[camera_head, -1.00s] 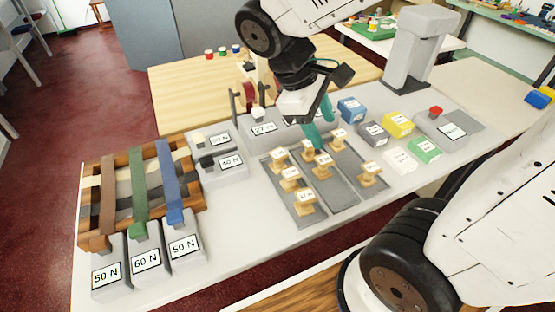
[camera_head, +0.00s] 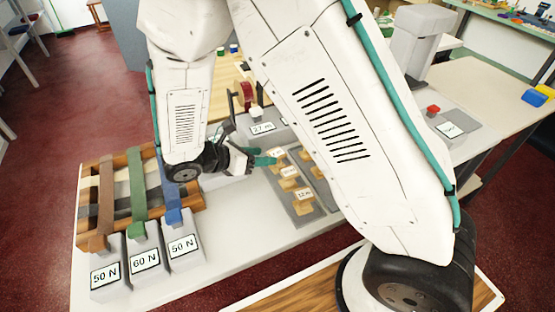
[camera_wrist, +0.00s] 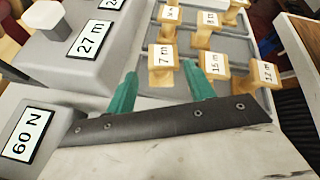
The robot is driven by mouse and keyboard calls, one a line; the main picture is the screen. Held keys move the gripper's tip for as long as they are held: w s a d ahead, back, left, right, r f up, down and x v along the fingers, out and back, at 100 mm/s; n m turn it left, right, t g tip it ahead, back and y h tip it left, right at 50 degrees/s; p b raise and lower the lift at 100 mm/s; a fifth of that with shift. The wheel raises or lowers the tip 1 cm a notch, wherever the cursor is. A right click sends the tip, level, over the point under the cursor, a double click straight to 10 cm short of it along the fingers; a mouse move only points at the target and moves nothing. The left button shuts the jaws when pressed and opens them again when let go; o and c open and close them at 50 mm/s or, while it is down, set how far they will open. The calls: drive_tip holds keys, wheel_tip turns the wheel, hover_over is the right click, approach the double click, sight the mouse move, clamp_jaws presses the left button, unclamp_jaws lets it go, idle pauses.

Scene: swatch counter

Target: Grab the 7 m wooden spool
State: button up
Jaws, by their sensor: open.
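The 7 m wooden spool (camera_wrist: 162,75) stands upright in the nearest row of the grey tray in the wrist view, its white label facing me. In the head view it is the far-left spool (camera_head: 279,157), close to the fingertips. My gripper (camera_wrist: 161,78) has its two teal fingers apart, one to each side of the spool's line, pointing at it. I cannot tell whether the tips reach around it. In the head view my gripper (camera_head: 264,157) is low at the tray's left edge. My arm hides the tray's right part.
The 15 m spool (camera_wrist: 208,70) stands just right of the 7 m one, and the 12 m spool (camera_wrist: 262,82) beyond that. More spools stand behind. A grey block labelled 27 m (camera_wrist: 75,45) is left of the fingers. A 60 N block (camera_wrist: 35,135) is nearer left.

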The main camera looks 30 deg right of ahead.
sight(271, 155)
drive_tip(key=x, duration=0.5)
drive_tip(key=shift+s+d, duration=0.1)
drive_tip(key=shift+d, duration=0.35)
drive_tip(key=c, duration=0.8)
